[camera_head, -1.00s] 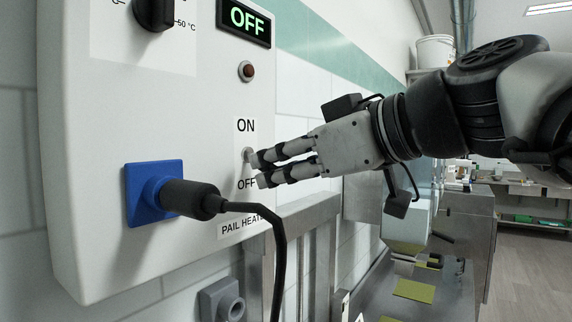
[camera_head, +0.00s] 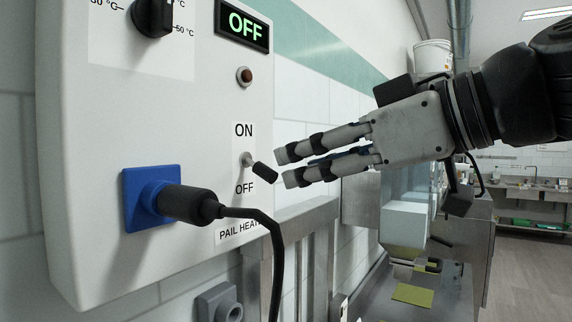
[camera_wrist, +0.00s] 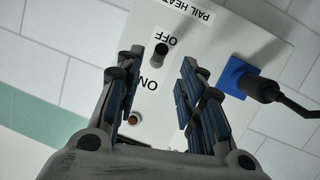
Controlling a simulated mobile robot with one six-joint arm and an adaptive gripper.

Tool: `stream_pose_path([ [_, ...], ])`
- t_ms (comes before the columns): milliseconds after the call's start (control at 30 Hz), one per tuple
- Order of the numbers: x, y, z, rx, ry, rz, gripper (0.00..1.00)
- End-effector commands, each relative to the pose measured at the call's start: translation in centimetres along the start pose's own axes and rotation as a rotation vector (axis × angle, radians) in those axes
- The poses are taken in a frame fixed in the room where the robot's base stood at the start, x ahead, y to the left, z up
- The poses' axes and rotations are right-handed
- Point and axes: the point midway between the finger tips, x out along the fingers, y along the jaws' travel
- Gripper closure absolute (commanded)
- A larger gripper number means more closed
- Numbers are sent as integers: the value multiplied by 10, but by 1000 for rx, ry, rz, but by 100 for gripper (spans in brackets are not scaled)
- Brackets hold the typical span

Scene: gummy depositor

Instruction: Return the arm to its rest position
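My gripper (camera_head: 286,167) is in front of the white heater panel (camera_head: 90,110), just right of its toggle switch (camera_head: 262,170). The two fingers are apart with nothing between them, as the wrist view (camera_wrist: 160,68) shows. A small gap separates the fingertips from the switch lever in the head view. The black lever tilts down toward the OFF label (camera_head: 244,188). The display (camera_head: 243,24) reads OFF in green, and the round indicator (camera_head: 244,76) is dark red.
A black plug (camera_head: 188,204) sits in the blue socket (camera_head: 133,218) left of the switch, its cable hanging below the gripper. A black knob (camera_head: 153,17) is at the panel's top. A steel bench (camera_head: 465,250) stands behind. Open floor (camera_head: 530,270) lies at the right.

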Motion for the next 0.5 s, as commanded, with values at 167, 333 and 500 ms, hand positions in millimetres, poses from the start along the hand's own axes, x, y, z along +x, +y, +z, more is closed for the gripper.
stream_pose_path([
  [167, -12, 0, 0, 0, -1, 1, 64],
  [333, -13, 0, 0, 0, 0, -1, 64],
  [500, -12, -1, 2, 5, -4, -1, 64],
])
